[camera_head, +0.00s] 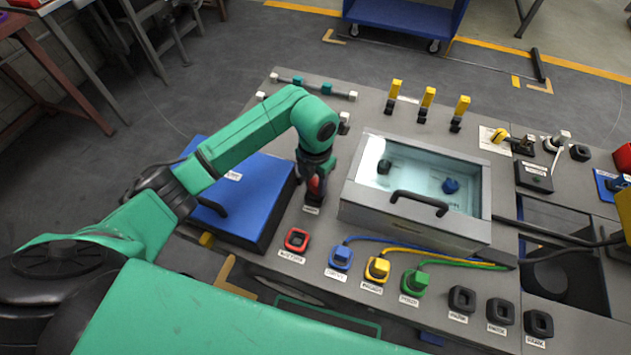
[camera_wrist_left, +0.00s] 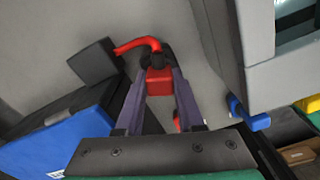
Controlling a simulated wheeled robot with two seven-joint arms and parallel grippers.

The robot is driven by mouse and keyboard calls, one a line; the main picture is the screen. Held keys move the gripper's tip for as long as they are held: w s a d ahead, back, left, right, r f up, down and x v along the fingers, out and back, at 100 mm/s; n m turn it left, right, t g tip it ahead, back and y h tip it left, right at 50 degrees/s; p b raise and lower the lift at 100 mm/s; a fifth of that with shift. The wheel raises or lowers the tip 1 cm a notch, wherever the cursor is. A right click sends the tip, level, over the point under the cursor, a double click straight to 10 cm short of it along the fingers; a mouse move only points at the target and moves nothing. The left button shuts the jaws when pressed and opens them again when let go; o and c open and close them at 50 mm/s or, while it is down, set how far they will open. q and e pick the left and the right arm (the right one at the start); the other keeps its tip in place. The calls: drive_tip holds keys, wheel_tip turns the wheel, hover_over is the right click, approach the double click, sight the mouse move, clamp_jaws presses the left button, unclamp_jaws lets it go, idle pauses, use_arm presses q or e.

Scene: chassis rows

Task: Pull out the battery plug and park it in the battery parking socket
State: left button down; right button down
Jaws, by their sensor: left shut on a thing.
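My left gripper (camera_head: 313,190) points down at the panel between the blue lid and the glass-topped box. It is shut on the red battery plug, which shows between the fingers in the left wrist view (camera_wrist_left: 159,83). A red cable (camera_wrist_left: 137,45) runs from the plug to a dark block on the panel. The fingers hide most of the plug in the head view, and I cannot tell whether it is seated in a socket. A red-rimmed socket (camera_head: 297,239) with a label is empty, nearer the front and slightly left of the gripper. My right gripper is out of view.
The blue lid (camera_head: 244,190) lies close left of the gripper. The glass-topped box (camera_head: 463,232) with a black handle stands close right. Blue (camera_head: 340,258), yellow (camera_head: 377,269) and green (camera_head: 415,282) plugs with cables line the front, then three black sockets (camera_head: 499,311).

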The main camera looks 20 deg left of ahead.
use_arm(q)
drive_tip(key=shift+f+b, duration=0.4)
drive_tip(key=shift+f, duration=0.2)
drive_tip(key=shift+c, duration=2.2)
unclamp_jaws()
drive_tip(key=shift+r, duration=0.1)
wheel_tip(320, 180, up, 14)
drive_tip(key=shift+r, duration=0.25)
